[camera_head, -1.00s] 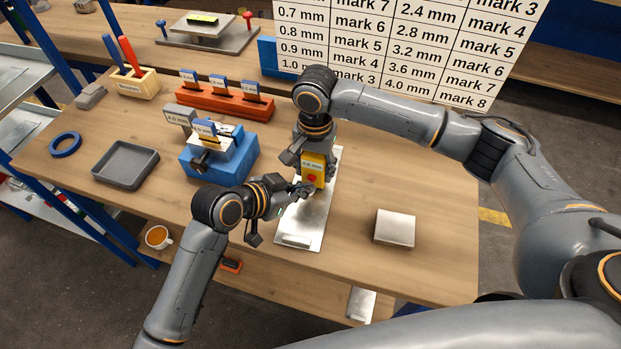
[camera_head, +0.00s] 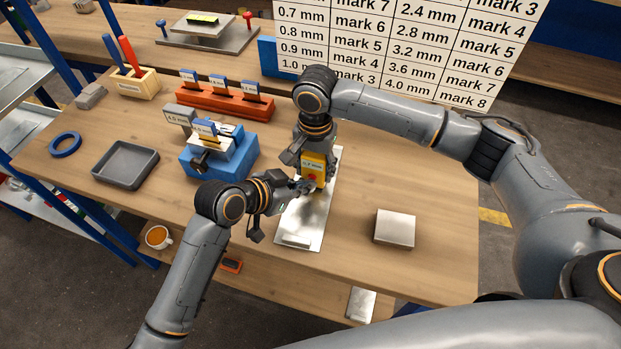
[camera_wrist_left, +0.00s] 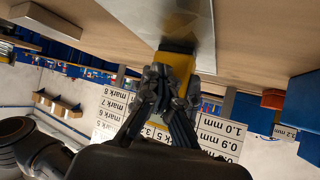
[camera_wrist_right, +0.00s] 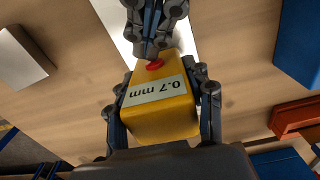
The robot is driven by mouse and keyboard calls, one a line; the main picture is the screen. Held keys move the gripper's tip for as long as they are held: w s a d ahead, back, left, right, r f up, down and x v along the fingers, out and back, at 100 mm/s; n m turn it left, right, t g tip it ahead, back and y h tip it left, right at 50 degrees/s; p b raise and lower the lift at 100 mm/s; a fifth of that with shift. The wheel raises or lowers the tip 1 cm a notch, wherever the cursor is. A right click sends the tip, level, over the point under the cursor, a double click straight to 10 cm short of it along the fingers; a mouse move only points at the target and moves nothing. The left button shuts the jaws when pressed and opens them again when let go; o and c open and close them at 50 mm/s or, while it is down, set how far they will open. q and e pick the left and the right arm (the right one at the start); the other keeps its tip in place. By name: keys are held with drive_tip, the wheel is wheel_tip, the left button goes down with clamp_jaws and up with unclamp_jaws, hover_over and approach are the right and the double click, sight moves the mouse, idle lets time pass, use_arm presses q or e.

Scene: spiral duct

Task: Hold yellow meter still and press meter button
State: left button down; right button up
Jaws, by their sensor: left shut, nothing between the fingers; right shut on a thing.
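The yellow meter (camera_head: 316,163) stands on a shiny metal plate (camera_head: 312,212) near the middle of the bench. My right gripper (camera_wrist_right: 160,98) is shut on the meter's sides from above. A red button (camera_wrist_right: 155,64) is on the meter's face. My left gripper (camera_head: 304,187) is shut and empty, its fingertips right at the meter's front beside the button. In the left wrist view, the shut fingers (camera_wrist_left: 168,80) overlap the meter (camera_wrist_left: 178,60); I cannot tell whether they touch the button.
A loose metal block (camera_head: 394,228) lies right of the plate. Left of it stand a blue fixture (camera_head: 238,163), an orange rack (camera_head: 225,103), a grey tray (camera_head: 124,165) and a blue ring (camera_head: 65,144). A chart (camera_head: 400,45) stands behind.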

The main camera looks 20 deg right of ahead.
idle(0.3)
use_arm(q)
drive_tip(key=shift+s+a, duration=0.5)
drive_tip(key=shift+s, duration=0.3)
drive_tip(key=shift+s+a, duration=0.75)
drive_tip(key=shift+s, duration=0.3)
drive_tip(key=shift+s+a, duration=0.7)
drive_tip(key=shift+s, duration=0.35)
use_arm(e)
drive_tip(key=o, duration=1.4)
drive_tip(key=shift+r, duration=0.15)
